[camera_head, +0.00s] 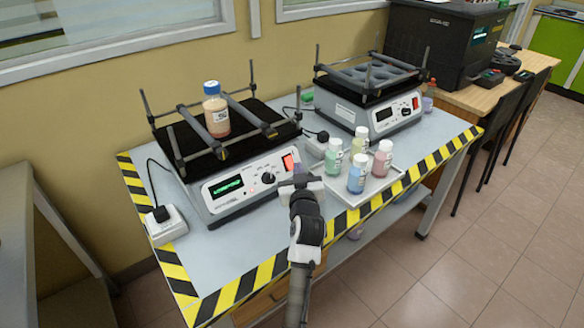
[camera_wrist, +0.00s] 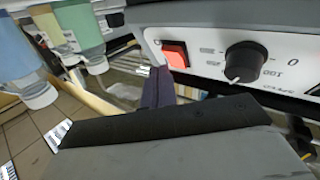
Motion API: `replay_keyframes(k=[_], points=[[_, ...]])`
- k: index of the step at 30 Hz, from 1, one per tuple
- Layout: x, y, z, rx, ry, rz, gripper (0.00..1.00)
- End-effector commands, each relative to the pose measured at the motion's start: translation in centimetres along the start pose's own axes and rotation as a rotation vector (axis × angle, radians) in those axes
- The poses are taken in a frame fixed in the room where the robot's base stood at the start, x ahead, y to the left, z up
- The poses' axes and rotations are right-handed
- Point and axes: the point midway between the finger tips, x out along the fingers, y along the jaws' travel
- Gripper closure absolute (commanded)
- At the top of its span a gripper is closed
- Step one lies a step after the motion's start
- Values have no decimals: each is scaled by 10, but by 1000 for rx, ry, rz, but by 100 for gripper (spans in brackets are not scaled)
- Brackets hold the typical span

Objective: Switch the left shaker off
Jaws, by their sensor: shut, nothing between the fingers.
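The left shaker (camera_head: 240,188) stands on the table with its green display lit. Its red rocker switch (camera_head: 291,160) is at the right end of the front panel and looks lit red. The switch also shows in the wrist view (camera_wrist: 176,54), beside the black knob (camera_wrist: 244,62). A bottle of orange-brown liquid (camera_head: 215,112) stands on the shaker's platform between the bars. My gripper (camera_head: 300,181) is shut and empty, just in front of the panel below the switch. In the wrist view the dark fingertip (camera_wrist: 160,76) is close to the switch; I cannot tell if it touches.
A tray (camera_head: 373,194) with several coloured bottles stands right of my gripper, close by. The right shaker (camera_head: 372,110) is behind it. A power socket block (camera_head: 166,226) with a plug lies at the left. Yellow-black tape (camera_head: 250,282) marks the table edge.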

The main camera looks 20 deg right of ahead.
Motion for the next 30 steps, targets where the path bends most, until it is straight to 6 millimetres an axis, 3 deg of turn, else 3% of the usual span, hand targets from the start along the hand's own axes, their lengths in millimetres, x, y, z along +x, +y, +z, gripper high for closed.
replay_keyframes(k=[30], points=[[7,-5,5,0,0,0,100]])
